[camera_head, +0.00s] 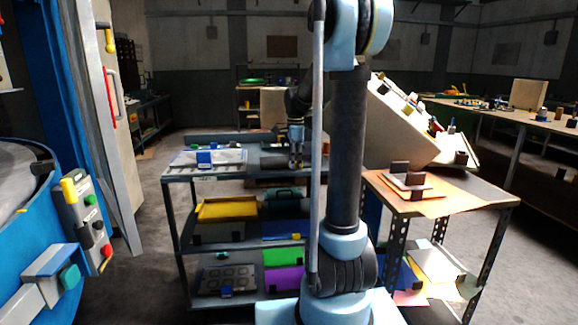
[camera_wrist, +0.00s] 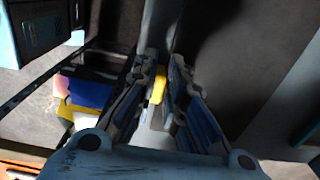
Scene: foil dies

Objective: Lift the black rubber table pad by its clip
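My gripper (camera_head: 296,160) hangs with its fingers down over the right part of the grey bench top (camera_head: 180,173) in the head view. A dark flat area (camera_head: 265,158) lies beside it on the bench; I cannot tell whether this is the rubber pad. In the wrist view, my gripper (camera_wrist: 164,62) has its fingertips close together with a narrow gap. A small yellow piece (camera_wrist: 158,86) shows between the fingers; I cannot tell whether it is a clip or whether it is gripped. A broad dark surface (camera_wrist: 225,55) lies beyond the right finger.
A pale tray (camera_head: 225,160) with a blue block is on the bench's left. A yellow tray (camera_head: 227,208) stands on its middle shelf. A right-hand table (camera_head: 460,190) carries a small stand. Blue machinery (camera_head: 35,235) borders the left.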

